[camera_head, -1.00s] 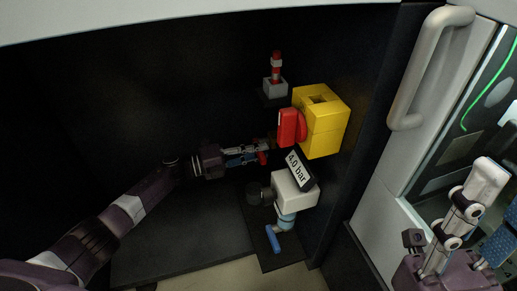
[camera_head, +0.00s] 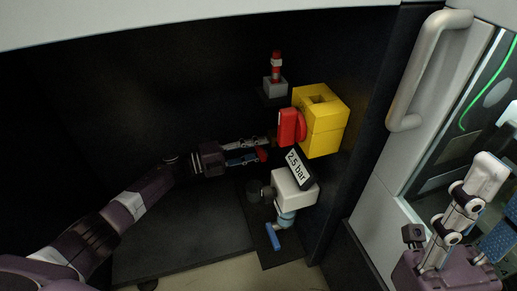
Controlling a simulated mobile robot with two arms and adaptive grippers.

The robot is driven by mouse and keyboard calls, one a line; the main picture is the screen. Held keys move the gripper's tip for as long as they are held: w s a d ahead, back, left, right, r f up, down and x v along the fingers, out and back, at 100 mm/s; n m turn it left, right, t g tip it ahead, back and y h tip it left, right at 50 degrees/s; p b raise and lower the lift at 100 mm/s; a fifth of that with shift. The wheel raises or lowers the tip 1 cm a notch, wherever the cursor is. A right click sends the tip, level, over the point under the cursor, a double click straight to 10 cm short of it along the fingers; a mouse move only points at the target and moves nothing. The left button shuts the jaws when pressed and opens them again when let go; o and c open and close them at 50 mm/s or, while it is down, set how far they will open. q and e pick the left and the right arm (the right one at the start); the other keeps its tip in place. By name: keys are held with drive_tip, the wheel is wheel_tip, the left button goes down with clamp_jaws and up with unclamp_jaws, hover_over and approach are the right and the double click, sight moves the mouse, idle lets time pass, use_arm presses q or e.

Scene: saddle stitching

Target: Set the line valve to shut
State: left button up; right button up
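My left gripper (camera_head: 258,149) reaches in from the left, its two fingers apart. A small red part (camera_head: 262,154), possibly a valve lever, is at the tip of the lower finger; I cannot tell whether they touch. A brass-coloured fitting (camera_head: 272,138) is partly hidden behind the upper fingertip. A yellow box (camera_head: 324,130) with a red knob (camera_head: 290,127) is just to the right. Below it, a white unit (camera_head: 292,191) carries a sign (camera_head: 298,168) reading 2.5 bar, with a blue handle (camera_head: 273,237) underneath.
Dark cabinet walls surround these parts. A pale door with a thick handle (camera_head: 428,70) is at the right. The dark floor panel (camera_head: 185,240) under my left arm is clear.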

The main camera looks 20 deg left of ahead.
use_arm(q)
drive_tip(key=v, duration=1.2)
idle(0.4)
